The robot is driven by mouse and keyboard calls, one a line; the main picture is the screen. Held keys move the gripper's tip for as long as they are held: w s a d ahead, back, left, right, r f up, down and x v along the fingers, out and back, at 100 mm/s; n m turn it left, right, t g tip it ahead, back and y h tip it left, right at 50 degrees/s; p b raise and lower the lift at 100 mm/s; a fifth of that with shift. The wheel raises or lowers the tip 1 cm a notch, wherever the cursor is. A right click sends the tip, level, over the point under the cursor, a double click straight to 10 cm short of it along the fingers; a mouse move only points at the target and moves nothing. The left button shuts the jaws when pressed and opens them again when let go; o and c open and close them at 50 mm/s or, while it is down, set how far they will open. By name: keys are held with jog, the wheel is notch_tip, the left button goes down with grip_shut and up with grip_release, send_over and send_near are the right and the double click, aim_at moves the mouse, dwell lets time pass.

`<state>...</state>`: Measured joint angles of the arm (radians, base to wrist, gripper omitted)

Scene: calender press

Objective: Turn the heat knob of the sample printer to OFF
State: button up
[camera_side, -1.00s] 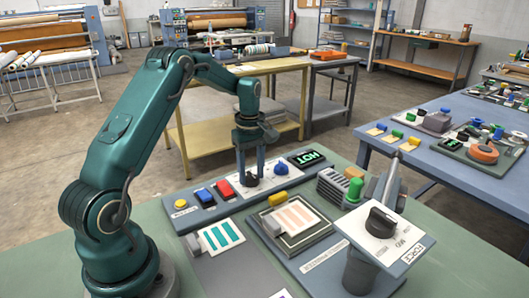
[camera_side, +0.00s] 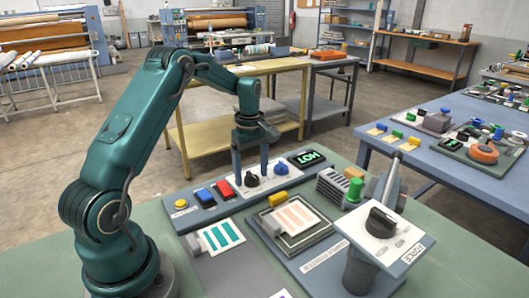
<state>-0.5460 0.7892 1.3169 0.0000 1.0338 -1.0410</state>
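The sample printer's light control panel (camera_side: 226,199) lies on the green bench. On it is a black knob (camera_side: 252,181), with a blue knob (camera_side: 281,169) to its right. Neither the black knob's pointer nor its dial marks can be read at this size. My gripper (camera_side: 251,173) points down over the black knob. Its two fingers stand apart, one on each side of the knob, with visible gaps. A small display (camera_side: 308,158) with bright green letters sits at the panel's right end.
Red (camera_side: 227,188), blue (camera_side: 204,196) and yellow (camera_side: 180,204) buttons line the panel's left part. A tilted FORCE box (camera_side: 385,235) with its own black knob stands at front right. A sample plate (camera_side: 290,222) and a finned block (camera_side: 335,185) lie nearby.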

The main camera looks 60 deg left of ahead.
aim_at(252, 174)
jog(key=shift+r, duration=2.6)
jog(key=s+d+r+m+t+y, duration=0.1)
jog(key=s+d+r+m+t, duration=0.3)
jog(key=d+r, duration=0.8)
jog(key=s+d+f+m, duration=0.2)
jog(key=s+d+m, duration=0.1)
jog(key=s+m, duration=0.3)
jog(key=s+d+f+m+t+h, duration=0.1)
jog(key=s+d+f+m, duration=0.1)
jog(key=s+d+m, duration=0.2)
jog(key=s+m, duration=0.2)
jog(key=m, duration=0.2)
jog(key=shift+s+t, duration=0.3)
jog(key=shift+s, duration=0.05)
